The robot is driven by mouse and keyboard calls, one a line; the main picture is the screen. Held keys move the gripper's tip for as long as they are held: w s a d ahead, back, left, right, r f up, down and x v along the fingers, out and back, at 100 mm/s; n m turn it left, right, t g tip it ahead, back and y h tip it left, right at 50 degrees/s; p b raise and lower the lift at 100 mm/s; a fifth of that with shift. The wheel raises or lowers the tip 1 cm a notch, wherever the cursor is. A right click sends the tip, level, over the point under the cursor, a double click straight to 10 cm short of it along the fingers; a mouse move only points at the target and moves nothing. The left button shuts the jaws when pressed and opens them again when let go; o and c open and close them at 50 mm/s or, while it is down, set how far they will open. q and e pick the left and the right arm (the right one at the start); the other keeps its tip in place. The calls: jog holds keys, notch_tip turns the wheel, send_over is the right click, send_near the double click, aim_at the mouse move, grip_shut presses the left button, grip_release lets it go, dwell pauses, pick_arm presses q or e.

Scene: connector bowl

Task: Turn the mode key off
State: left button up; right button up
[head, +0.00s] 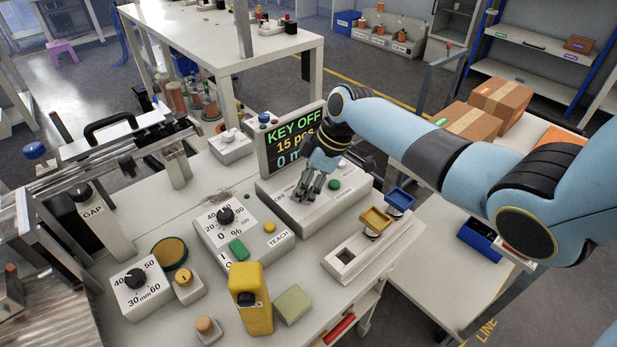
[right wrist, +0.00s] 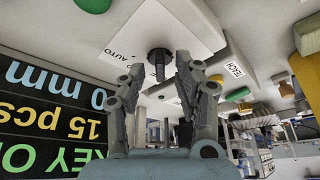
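The mode key is a black knob (right wrist: 157,60) on a white label plate with AUTO printed beside it in the right wrist view. It sits on the white console (head: 335,212) below the display screen (head: 290,135), which reads KEY OFF, 15 pcs, and a partly covered mm value. My right gripper (head: 307,192) points down at the console's left part and hides the key in the head view. In the right wrist view its fingers (right wrist: 158,72) are apart, with the knob between the tips and gaps visible; I cannot tell whether they touch it. My left gripper is not in view.
A green button (head: 334,184) is on the console right of the gripper. The TEACH dial box (head: 245,235) stands close on the left. Cardboard boxes (head: 468,122) are behind my right arm.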

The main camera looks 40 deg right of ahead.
jog(key=v, duration=1.1)
jog(key=shift+r, duration=0.4)
